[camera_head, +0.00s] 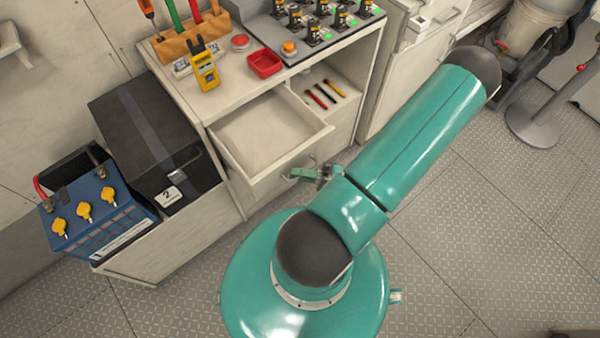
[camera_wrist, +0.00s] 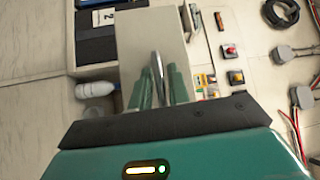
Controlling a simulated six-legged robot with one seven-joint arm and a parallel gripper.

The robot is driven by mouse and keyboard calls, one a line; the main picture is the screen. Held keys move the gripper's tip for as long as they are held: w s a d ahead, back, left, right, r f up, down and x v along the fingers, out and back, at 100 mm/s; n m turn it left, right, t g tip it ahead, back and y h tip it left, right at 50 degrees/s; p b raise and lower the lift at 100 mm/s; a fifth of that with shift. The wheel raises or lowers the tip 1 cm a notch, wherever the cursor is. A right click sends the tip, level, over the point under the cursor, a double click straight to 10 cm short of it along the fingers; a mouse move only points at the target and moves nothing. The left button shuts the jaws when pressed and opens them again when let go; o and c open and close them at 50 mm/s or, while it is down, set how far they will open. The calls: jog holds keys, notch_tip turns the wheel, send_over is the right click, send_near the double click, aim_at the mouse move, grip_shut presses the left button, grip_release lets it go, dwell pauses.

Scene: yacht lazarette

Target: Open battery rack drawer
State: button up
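The drawer (camera_head: 268,138) stands pulled out from the white cabinet beside the batteries, and its inside looks empty. In the wrist view its pale front (camera_wrist: 137,50) runs up from my fingers. A grey bar handle (camera_wrist: 157,72) stands out from that front. My gripper (camera_head: 308,173) is at the drawer's front, by the handle. In the wrist view its two green fingers (camera_wrist: 160,90) lie on either side of the handle. I cannot tell whether they press on it. My arm covers part of the floor and the cabinet's right side.
A blue battery (camera_head: 98,213) and a black battery box (camera_head: 145,135) stand left of the drawer. A yellow meter (camera_head: 205,70) and a red tray (camera_head: 264,64) lie on the cabinet top. Several screwdrivers lie on the right shelf. A grey round-based stand (camera_head: 534,124) is at right; metal floor is open in front.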

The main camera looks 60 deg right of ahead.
jog(key=v, duration=1.3)
jog(key=shift+s+d, duration=0.2)
jog(key=shift+s, duration=0.1)
